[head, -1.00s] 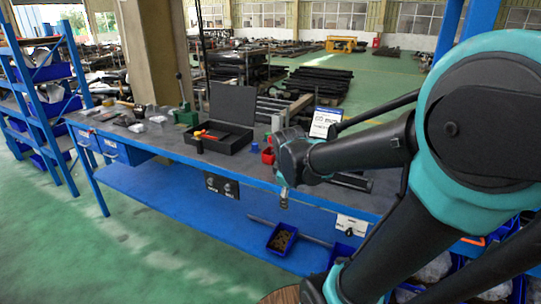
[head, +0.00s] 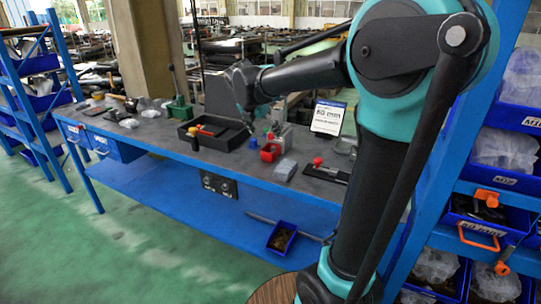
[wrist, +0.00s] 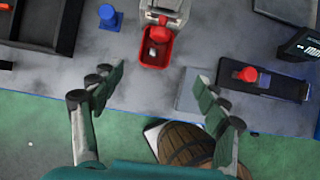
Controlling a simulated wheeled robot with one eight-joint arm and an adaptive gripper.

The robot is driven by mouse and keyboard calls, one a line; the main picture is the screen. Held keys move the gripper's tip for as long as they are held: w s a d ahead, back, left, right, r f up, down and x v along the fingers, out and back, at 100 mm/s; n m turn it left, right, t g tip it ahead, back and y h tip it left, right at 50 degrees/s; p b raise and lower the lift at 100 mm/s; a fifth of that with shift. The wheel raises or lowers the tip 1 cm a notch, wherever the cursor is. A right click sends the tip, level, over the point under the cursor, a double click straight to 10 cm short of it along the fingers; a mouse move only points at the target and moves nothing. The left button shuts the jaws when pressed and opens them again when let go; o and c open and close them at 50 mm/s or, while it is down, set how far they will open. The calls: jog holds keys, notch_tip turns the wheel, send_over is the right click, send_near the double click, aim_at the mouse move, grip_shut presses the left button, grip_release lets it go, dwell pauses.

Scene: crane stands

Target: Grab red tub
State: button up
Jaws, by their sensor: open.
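The red tub (head: 270,152) stands on the grey workbench top near its front edge. In the wrist view the red tub (wrist: 156,48) lies ahead of my fingers, a little left of centre, with something small and pale inside it. It touches or nearly touches a grey metal device (wrist: 166,10) behind it. My gripper (wrist: 160,105) is open and empty, its two fingers spread wide, apart from the tub. In the head view my gripper (head: 243,85) is raised above the bench, to the left of the tub and higher; its fingertips are hard to make out there.
A black open case (head: 215,131) lies left of the tub. A blue piece (wrist: 108,16) stands close by on the left. A grey block (head: 285,170), a black tool with a red knob (wrist: 248,74) and a tablet display (head: 328,118) are to the right. A wooden barrel (wrist: 185,143) stands below.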

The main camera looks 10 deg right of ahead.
send_near(271, 149)
jog(key=f, duration=0.1)
jog(key=d+f, duration=0.1)
jog(key=f, duration=0.1)
jog(key=shift+s+d+f, duration=0.2)
jog(key=shift+s, duration=0.1)
jog(key=x, duration=0.4)
jog(key=shift+w+a, duration=0.2)
jog(key=shift+w, duration=0.2)
jog(key=shift+w+d+f, duration=0.15)
jog(key=shift+w+f, duration=0.05)
jog(key=shift+f, duration=0.3)
jog(key=shift+c, duration=0.6)
jog(key=c, duration=1.2)
jog(key=shift+o, duration=0.2)
jog(key=shift+r, duration=0.15)
